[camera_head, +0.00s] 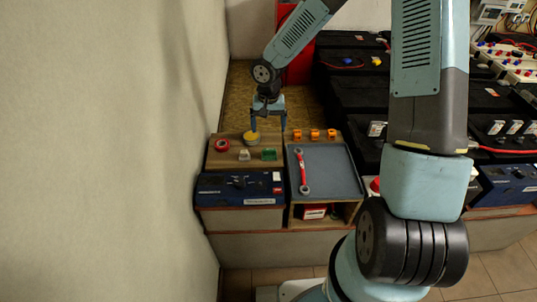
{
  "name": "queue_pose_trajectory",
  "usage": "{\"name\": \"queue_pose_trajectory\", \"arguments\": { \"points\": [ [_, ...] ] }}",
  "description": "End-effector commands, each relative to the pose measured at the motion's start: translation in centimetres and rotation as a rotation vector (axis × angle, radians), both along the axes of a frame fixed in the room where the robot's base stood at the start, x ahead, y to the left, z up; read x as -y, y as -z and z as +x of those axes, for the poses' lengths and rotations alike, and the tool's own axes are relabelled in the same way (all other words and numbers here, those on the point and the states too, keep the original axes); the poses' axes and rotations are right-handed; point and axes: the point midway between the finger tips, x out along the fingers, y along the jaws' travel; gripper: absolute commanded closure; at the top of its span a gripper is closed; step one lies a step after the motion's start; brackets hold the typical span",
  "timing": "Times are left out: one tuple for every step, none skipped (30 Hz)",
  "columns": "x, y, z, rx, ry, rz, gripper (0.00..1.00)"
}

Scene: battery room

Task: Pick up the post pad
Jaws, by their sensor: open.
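My gripper (268,126) hangs fingers down above the back of the wooden shelf top, open and empty. A round yellow disc (251,138), which looks like the post pad, lies on the shelf top just below the left finger. I cannot tell whether the finger touches it. The gap between the fingers appears to the right of the disc's middle in this view.
Near the disc are a red ring (221,145), a pale block (244,155) and a green block (269,154). Several orange pieces (315,134) stand behind a grey tray (335,173) holding a red wrench (303,172). A blue case (240,189) is in front; a wall is at left.

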Motion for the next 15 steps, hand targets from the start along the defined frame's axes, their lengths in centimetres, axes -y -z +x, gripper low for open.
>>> {"name": "queue_pose_trajectory", "arguments": {
  "points": [
    [0.0, 0.9, -0.1, -0.004, -0.003, -0.001, 0.08],
    [0.0, 1.4, -0.1, -0.005, -0.002, 0.000, 0.08],
    [0.0, 2.1, -0.1, -0.004, -0.003, 0.001, 0.08],
    [0.0, 2.6, -0.1, -0.005, -0.002, 0.000, 0.08],
    [0.0, 3.1, -0.1, -0.004, -0.003, -0.001, 0.08],
    [0.0, 3.7, -0.1, -0.004, -0.002, -0.001, 0.08],
    [0.0, 4.2, -0.1, -0.004, -0.003, 0.000, 0.08],
    [0.0, 4.7, -0.1, -0.004, -0.003, 0.000, 0.08],
    [0.0, 5.2, -0.1, -0.003, -0.002, 0.000, 0.08],
    [0.0, 5.6, -0.1, -0.003, -0.002, -0.001, 0.08],
    [0.1, 6.0, -0.1, -0.003, -0.002, -0.001, 0.08],
    [0.1, 6.4, -0.1, -0.003, -0.001, -0.001, 0.08],
    [0.1, 6.6, -0.1, -0.002, -0.001, -0.001, 0.08],
    [0.1, 6.9, 0.0, -0.001, -0.002, 0.000, 0.08],
    [0.1, 7.1, 0.0, -0.001, -0.002, 0.000, 0.08]
  ]
}}
